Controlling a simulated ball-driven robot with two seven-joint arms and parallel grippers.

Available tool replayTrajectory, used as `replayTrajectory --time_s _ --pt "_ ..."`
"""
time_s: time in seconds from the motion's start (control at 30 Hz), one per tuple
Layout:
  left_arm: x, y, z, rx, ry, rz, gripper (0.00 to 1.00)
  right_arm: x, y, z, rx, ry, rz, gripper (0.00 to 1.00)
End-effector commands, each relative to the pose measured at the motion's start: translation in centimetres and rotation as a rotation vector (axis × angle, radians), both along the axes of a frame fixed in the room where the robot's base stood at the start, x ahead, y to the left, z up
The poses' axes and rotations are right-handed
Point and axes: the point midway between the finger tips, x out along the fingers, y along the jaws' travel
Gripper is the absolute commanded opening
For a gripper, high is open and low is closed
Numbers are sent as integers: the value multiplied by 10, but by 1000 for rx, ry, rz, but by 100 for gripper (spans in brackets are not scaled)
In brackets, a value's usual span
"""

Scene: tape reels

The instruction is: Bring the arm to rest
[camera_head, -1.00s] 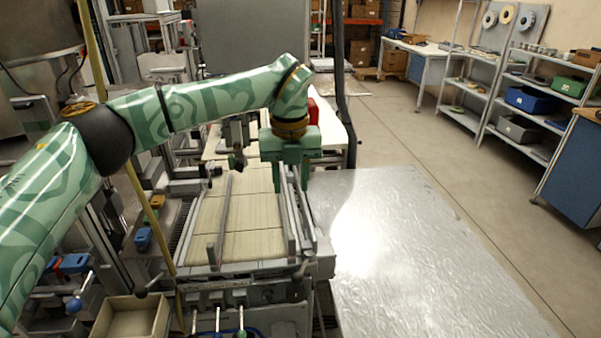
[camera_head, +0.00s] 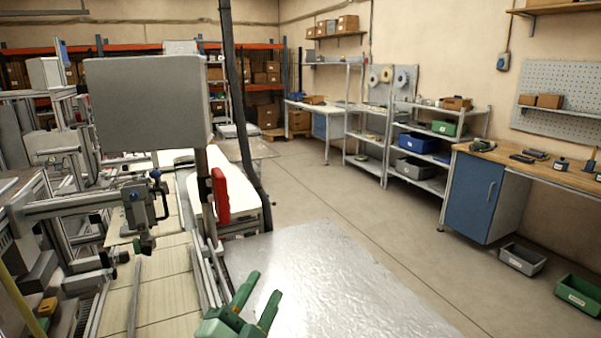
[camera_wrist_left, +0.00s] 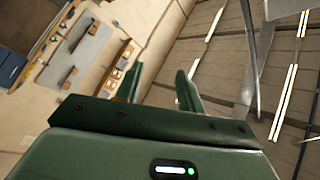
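My left gripper (camera_head: 257,292) is at the bottom of the head view, with its green fingers pointing up over the left edge of the shiny metal table (camera_head: 330,280). The fingers are apart with nothing between them. In the left wrist view the two dark green fingers (camera_wrist_left: 158,88) also stand apart and empty, facing a tilted view of the wall and ceiling. Most of the left arm is out of the head view. My right gripper is not in view. Several tape reels (camera_head: 387,74) hang on a panel at the back.
A machine with a pale belt (camera_head: 165,290) and metal frame stands at the left, with a grey screen box (camera_head: 148,100) above it. Grey shelves (camera_head: 400,140) and a blue cabinet (camera_head: 472,195) line the right. The floor between is clear.

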Motion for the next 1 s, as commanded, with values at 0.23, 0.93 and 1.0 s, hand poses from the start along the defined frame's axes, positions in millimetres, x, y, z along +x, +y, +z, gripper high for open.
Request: replayTrajectory --time_s 0.23,0.93,1.0 --pt "-67 140 -127 11 587 483 38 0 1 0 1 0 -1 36" --pt "-213 210 -322 166 1303 658 38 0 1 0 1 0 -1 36" --pt "-218 204 -355 146 1343 633 38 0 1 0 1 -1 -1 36"
